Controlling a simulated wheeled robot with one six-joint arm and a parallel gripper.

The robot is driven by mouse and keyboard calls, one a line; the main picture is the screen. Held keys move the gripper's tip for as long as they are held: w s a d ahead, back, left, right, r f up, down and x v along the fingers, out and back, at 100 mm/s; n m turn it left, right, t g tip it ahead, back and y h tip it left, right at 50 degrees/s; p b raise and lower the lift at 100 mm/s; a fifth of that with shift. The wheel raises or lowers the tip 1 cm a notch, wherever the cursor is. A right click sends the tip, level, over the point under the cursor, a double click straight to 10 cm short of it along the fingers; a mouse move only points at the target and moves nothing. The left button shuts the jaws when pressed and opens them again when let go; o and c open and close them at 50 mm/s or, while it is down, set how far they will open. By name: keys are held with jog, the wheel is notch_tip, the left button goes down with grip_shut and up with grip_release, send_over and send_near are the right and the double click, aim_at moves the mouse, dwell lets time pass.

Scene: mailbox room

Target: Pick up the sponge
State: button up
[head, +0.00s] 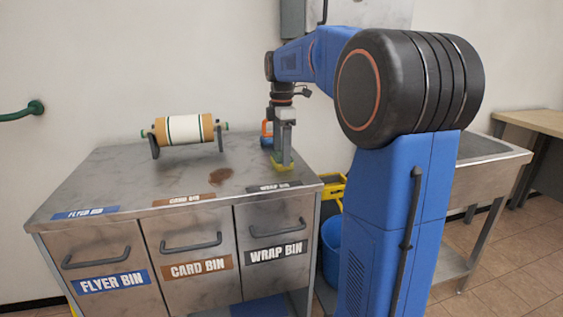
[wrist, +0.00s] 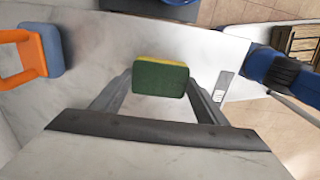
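The sponge (wrist: 160,78), green with a yellow layer along its far edge, lies between the two fingertips of my gripper (wrist: 160,83) in the wrist view. Its sides come up to or very near both fingers; I cannot tell whether they press on it. In the head view my gripper (head: 284,158) points straight down over the right part of the metal counter (head: 110,185). The yellow of the sponge (head: 285,166) shows at its tips, at about counter height. The fingers hide part of the sponge there.
An orange-handled blue item (head: 266,134) stands behind my gripper and shows left in the wrist view (wrist: 53,50). A roll on a holder (head: 184,129) stands at the back left. A brown stain (head: 220,176) marks the counter. A sink (head: 485,150) is at the right.

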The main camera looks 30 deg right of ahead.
jog(key=shift+r, duration=0.1)
notch_tip(320, 180, up, 10)
dwell(0.7)
jog(key=shift+o, duration=1.4)
jog(key=shift+c, duration=1)
